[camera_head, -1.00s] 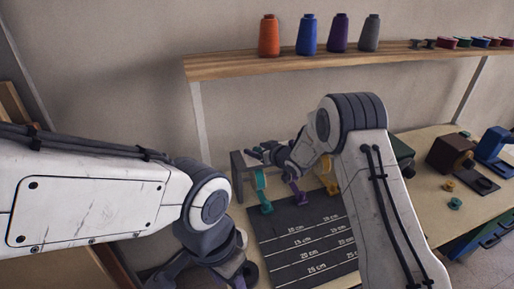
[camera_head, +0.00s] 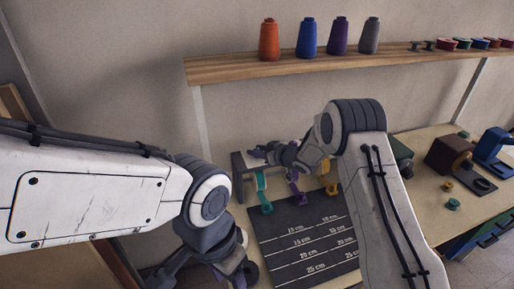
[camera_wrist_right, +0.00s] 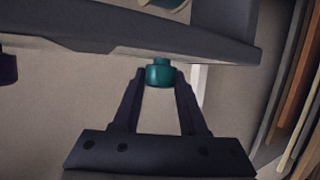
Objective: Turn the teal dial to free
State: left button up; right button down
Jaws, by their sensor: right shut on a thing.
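The teal dial (camera_wrist_right: 159,73) is a small round knob at a dark bar (camera_wrist_right: 110,32) in the right wrist view. My right gripper (camera_wrist_right: 160,80) has one finger on each side of it and is shut on it. In the head view my right gripper (camera_head: 258,153) is at the dark rack (camera_head: 237,172), and the dial is hidden there. A teal strip (camera_head: 262,190) hangs below the gripper. My left gripper (camera_head: 205,272) is at the lower edge of the head view, partly cut off, away from the rack; its jaws cannot be made out.
Purple (camera_head: 296,184) and yellow (camera_head: 330,180) strips hang beside the teal one. A dark measuring mat (camera_head: 300,245) lies in front on the table. A shelf (camera_head: 230,70) with thread cones runs above. Small machines (camera_head: 452,156) stand at the right.

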jog(key=shift+r+n+g+y+p, duration=0.15)
jog(key=shift+n+g+y+p, duration=0.45)
jog(key=shift+n+g+p, duration=0.15)
jog(key=shift+n+g+y, duration=0.6)
jog(key=shift+n+g, duration=0.05)
jog(key=shift+n, duration=0.2)
jog(key=shift+f+n+g+y, duration=0.25)
jog(key=shift+n+g+y, duration=0.15)
jog(key=shift+n+g, duration=0.55)
pick_arm(q)
jog(key=shift+r+b, duration=0.5)
jog(key=shift+r, duration=0.1)
pick_arm(e)
jog(key=shift+n+g+y, duration=0.3)
jog(key=shift+n+g, duration=0.05)
jog(key=shift+g, duration=0.1)
jog(key=shift+r, duration=0.1)
jog(key=shift+c, duration=2.2)
grip_release()
